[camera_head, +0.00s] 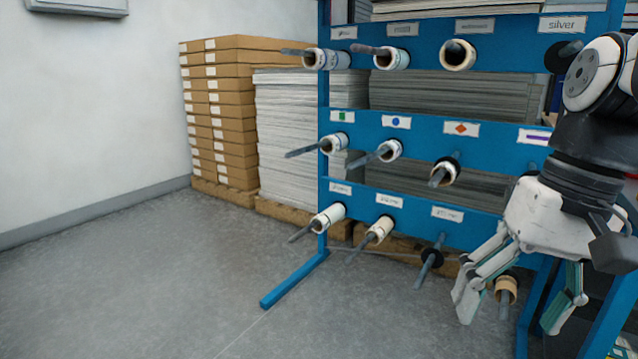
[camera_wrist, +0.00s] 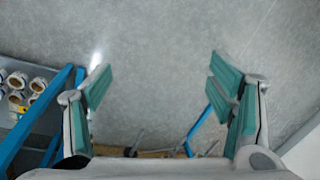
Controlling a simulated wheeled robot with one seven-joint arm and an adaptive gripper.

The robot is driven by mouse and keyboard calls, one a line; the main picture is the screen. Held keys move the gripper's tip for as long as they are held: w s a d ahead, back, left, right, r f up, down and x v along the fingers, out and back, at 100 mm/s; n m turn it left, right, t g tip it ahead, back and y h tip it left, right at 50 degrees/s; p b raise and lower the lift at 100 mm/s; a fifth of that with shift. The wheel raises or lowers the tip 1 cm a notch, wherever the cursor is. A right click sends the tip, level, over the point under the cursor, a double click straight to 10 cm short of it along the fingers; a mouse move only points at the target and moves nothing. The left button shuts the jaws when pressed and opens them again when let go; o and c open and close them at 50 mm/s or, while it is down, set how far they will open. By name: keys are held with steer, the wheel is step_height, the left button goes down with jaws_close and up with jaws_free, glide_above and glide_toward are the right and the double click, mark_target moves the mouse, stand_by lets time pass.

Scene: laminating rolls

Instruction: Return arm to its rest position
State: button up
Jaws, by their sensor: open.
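My gripper (camera_head: 515,312) hangs at the right of the head view, fingers pointing down, in front of the right part of the blue rack (camera_head: 420,205). A small brown roll (camera_head: 506,288) on a dark peg shows between the fingers in the head view. I cannot tell its distance from them. My arm hides part of the rack's right side.
Rolls sit on several pegs that stick out from the rack, such as a white roll (camera_head: 328,217) at lower left. A blue foot (camera_head: 293,280) runs along the floor. Stacked brown boxes (camera_head: 222,120) and white sheets (camera_head: 285,140) stand behind. The floor (camera_head: 130,285) at left is clear.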

steer(key=s+a+f+n+h, duration=0.1)
steer(key=s+f, duration=0.2)
steer(key=s, duration=0.5)
steer(key=s+a+f+n+h, duration=0.1)
steer(key=s+f, duration=0.2)
steer(key=s, duration=0.4)
step_height(320, 180, up, 40)
steer(key=t+p, duration=0.4)
steer(key=p, duration=3.4)
steer(key=shift+d+f, duration=0.15)
steer(key=shift+f, duration=0.1)
